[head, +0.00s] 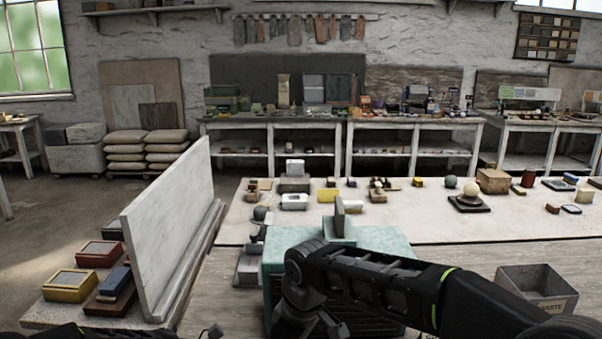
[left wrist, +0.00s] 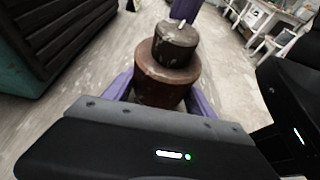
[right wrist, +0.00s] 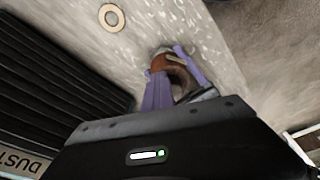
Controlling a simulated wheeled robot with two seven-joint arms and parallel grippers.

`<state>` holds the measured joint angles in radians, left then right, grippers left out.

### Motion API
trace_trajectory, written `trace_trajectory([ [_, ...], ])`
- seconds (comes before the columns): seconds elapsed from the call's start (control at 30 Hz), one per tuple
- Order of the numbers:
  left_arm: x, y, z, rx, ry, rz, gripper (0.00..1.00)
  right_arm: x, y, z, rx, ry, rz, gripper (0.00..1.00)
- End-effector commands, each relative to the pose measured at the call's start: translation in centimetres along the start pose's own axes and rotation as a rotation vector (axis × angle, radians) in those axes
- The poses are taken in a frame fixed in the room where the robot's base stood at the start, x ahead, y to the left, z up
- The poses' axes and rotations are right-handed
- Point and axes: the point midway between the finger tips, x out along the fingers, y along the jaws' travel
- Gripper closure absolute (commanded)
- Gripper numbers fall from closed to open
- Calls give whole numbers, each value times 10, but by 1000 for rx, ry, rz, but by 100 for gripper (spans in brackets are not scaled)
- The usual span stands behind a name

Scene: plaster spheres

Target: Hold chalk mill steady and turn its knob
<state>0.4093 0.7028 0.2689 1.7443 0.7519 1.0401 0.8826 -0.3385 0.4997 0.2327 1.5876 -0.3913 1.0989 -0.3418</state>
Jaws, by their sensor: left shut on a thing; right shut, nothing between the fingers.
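The chalk mill (left wrist: 165,80) is a reddish-brown cylinder with a narrower dark grey-brown top, its knob (left wrist: 177,40), bearing a small pale piece. My left gripper (left wrist: 160,95) is shut around the mill's brown body, a purple finger on each side. In the right wrist view, part of the brown mill (right wrist: 178,75) shows beyond purple fingers. My right gripper (right wrist: 160,88) is shut and empty close to it; contact cannot be told. In the head view the mill is not visible; my right forearm crosses the lower middle.
A teal cabinet (head: 385,240) with a black grille stands close to the grippers; its grille (right wrist: 50,65) carries a DUST label. A pale upright board (head: 165,225) stands left. A grey bin (head: 540,285) sits right. The long table behind holds spheres and boxes.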

Motion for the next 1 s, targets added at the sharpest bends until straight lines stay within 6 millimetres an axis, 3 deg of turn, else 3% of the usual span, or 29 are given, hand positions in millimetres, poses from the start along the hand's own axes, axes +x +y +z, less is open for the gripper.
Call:
trace_trajectory([
  [1.0, 2, -1, 0, 1, 0, -4, 71, 0, -27, -2, -4, 5, -2, 100],
])
